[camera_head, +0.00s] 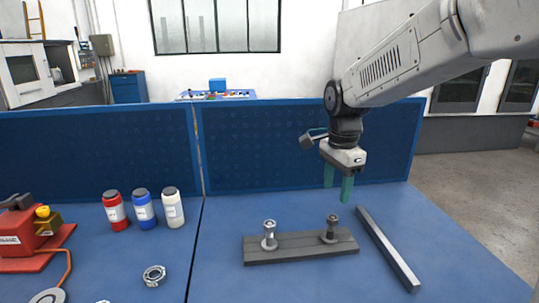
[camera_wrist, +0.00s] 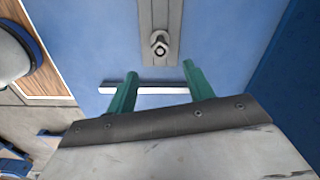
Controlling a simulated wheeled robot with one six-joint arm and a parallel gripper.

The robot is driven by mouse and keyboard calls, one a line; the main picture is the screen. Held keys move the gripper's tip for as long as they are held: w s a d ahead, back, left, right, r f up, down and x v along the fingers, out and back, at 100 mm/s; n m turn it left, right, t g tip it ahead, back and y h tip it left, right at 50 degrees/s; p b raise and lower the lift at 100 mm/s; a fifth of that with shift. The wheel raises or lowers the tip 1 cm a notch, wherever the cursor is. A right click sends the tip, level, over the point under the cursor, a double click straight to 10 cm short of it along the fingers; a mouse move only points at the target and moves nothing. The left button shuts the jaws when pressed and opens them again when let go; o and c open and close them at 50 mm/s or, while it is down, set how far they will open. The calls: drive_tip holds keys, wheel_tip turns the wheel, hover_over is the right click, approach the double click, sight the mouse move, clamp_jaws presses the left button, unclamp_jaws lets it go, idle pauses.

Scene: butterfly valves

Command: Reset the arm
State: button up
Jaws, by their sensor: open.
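My gripper (camera_head: 338,187) hangs from the arm above the back right of the blue workbench, pointing down. Its two green fingers are apart with nothing between them. They also show apart in the wrist view (camera_wrist: 156,84). Below it, a dark grey base plate (camera_head: 290,250) lies on the bench with two upright valve stems. The left stem (camera_head: 269,235) has a bright metal top, and the right stem (camera_head: 331,229) is darker. In the wrist view one stem (camera_wrist: 160,43) shows on the plate. No butterfly valve handle is clearly visible.
A long grey bar (camera_head: 388,248) lies right of the plate. Red, blue and white bottles (camera_head: 144,211) stand at the back left, a red machine (camera_head: 30,237) at far left, and a metal ring (camera_head: 154,275) nearer the front. A blue panel (camera_head: 290,143) rises behind the bench.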

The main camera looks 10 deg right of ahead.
drive_tip(key=shift+s+f+n, duration=0.15)
drive_tip(key=shift+s+n, duration=0.05)
drive_tip(key=shift+n, duration=0.5)
drive_tip(key=s+d+r+n, duration=0.1)
drive_tip(key=s+n, duration=0.6)
drive_tip(key=s, duration=0.6)
drive_tip(key=s+d+r+n+t, duration=0.1)
drive_tip(key=s+n, duration=0.6)
drive_tip(key=s, duration=0.7)
drive_tip(key=shift+s+d, duration=0.3)
drive_tip(key=shift+d, duration=0.25)
